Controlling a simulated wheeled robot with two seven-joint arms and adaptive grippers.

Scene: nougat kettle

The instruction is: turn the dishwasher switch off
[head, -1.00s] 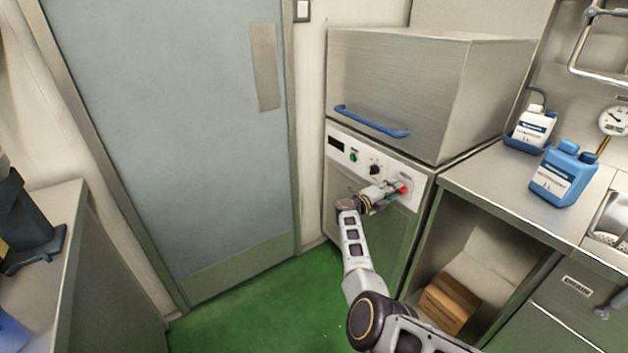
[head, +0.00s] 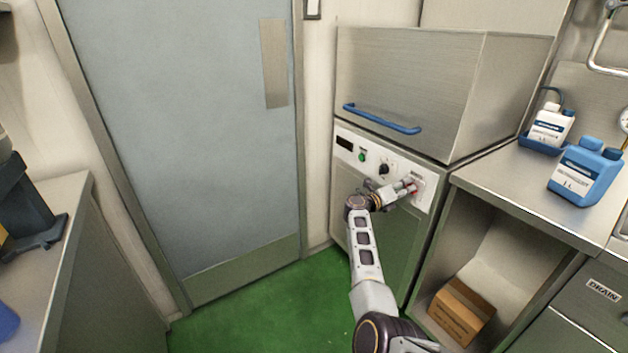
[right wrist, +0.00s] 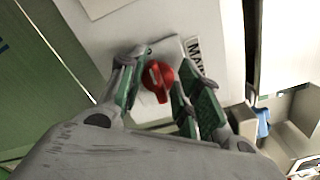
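The dishwasher (head: 400,80) is a steel box-shaped machine with a white control panel (head: 345,145) below its blue handle. The red rotary switch (right wrist: 158,78) sits on a pale plate beside a label reading "MAI…", partly cut off. In the head view the switch is mostly hidden behind my right gripper (head: 408,187). In the right wrist view my right gripper (right wrist: 158,88) is open, with its green-padded fingers on either side of the switch. A gap shows on the left of the switch; on the right the finger is close, and I cannot tell if it touches. My left gripper is out of view.
A green button (head: 362,156) and black knob (head: 384,169) are on the same panel. The counter at right holds a white bottle (head: 552,128) and a blue canister (head: 585,172). A cardboard box (head: 461,311) is below. Green floor (head: 265,310) is clear before the door.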

